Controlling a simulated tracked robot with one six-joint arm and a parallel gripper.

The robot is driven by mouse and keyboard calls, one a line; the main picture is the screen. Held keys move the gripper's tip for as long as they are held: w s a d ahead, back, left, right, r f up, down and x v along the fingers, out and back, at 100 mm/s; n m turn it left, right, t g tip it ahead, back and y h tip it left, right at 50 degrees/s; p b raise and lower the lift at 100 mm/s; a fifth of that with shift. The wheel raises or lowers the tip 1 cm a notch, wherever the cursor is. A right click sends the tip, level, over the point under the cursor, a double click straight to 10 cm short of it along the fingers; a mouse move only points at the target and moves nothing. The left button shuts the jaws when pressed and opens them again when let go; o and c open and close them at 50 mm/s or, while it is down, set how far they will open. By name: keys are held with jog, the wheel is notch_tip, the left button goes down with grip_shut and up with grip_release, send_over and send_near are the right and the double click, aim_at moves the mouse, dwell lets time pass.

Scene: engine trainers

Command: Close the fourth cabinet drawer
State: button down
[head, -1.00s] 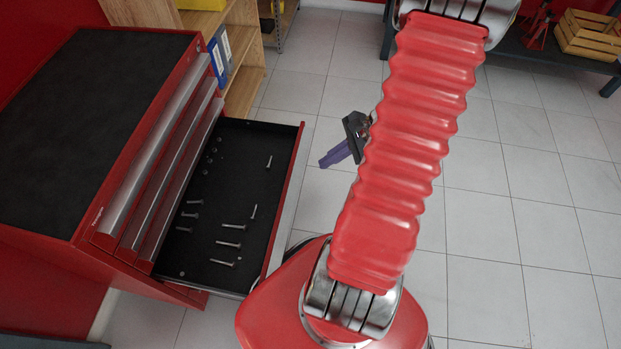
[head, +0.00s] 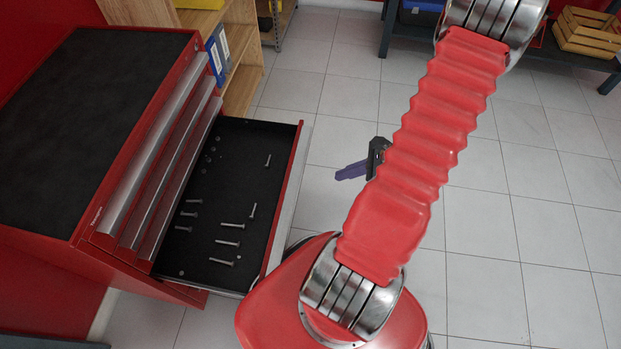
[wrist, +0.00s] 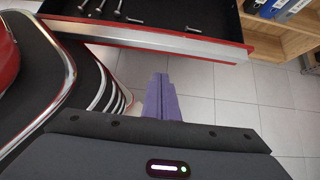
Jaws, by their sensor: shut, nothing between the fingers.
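The red tool cabinet (head: 60,250) stands at the left in the head view, with a black top. Its low drawer (head: 232,205) is pulled out to the right, with a black floor holding several bolts and nuts. The drawers above it (head: 150,175) look shut. My gripper (head: 351,171) has purple fingers, is shut and empty, and is to the right of the open drawer, apart from it. In the wrist view the fingers (wrist: 161,98) point toward the drawer's silver front edge (wrist: 150,38), with a gap of floor between. My arm hides part of the gripper in the head view.
A wooden shelf (head: 243,60) with blue and yellow binders stands behind the cabinet. A dark workbench (head: 480,45) with a wooden crate (head: 590,35) is at the back right. The tiled floor right of the drawer is free.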

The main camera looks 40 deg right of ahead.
jog(key=w+a+r+x, duration=0.1)
jog(key=r+x, duration=0.1)
jog(key=x, duration=1)
jog(key=shift+w, duration=0.35)
